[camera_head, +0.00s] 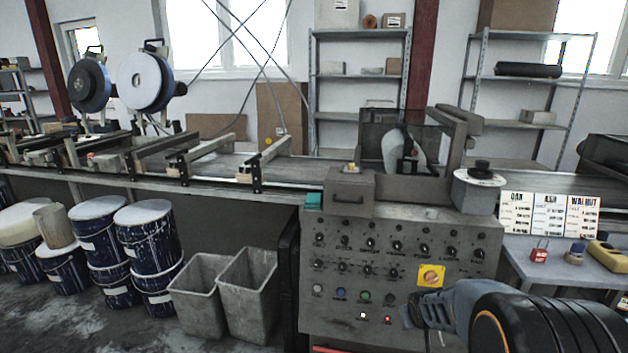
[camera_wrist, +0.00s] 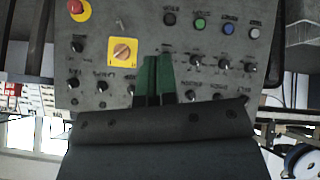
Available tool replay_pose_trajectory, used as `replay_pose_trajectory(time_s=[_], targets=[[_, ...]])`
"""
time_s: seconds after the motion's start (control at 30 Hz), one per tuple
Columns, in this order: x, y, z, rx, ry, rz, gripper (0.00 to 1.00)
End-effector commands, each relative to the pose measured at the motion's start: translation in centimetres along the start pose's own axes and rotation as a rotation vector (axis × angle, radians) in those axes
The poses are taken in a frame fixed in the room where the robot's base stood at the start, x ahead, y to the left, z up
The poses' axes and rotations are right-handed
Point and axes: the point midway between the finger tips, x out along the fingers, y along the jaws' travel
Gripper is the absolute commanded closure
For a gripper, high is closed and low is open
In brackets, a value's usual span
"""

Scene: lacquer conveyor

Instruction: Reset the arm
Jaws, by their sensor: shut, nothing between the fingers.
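My gripper (camera_head: 408,313) is at the lower right of the head view, in front of the grey control panel (camera_head: 335,295). In the wrist view its two green fingers (camera_wrist: 158,68) lie side by side, shut, with nothing between them. The fingers point at the panel face, beside the yellow plate with an orange rotary switch (camera_wrist: 122,52). I cannot tell whether the fingertips touch the panel. The switch also shows in the head view (camera_head: 431,276), just above my gripper.
The panel carries several black knobs and coloured buttons; a red button (camera_wrist: 76,7) shows in the wrist view. A side table (camera_head: 540,262) with a yellow tool (camera_head: 606,256) stands at the right. Grey bins (camera_head: 247,295) and blue drums (camera_head: 147,240) stand left, below the conveyor (camera_head: 225,190).

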Motion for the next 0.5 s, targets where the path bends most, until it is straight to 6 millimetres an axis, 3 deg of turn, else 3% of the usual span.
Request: replay_pose_trajectory(time_s=[0.03,0.2,0.3,0.4,0.5], targets=[[-5.9,0.1,-1.9,0.013,-0.014,0.002,1.00],[-17.9,-1.5,-2.0,0.064,-0.114,-0.034,1.00],[-23.4,-2.5,-1.3,0.081,-0.165,-0.072,1.00],[-27.5,-3.4,-0.4,0.092,-0.205,-0.113,1.00],[-30.2,-4.2,0.5,0.094,-0.237,-0.146,1.00]])
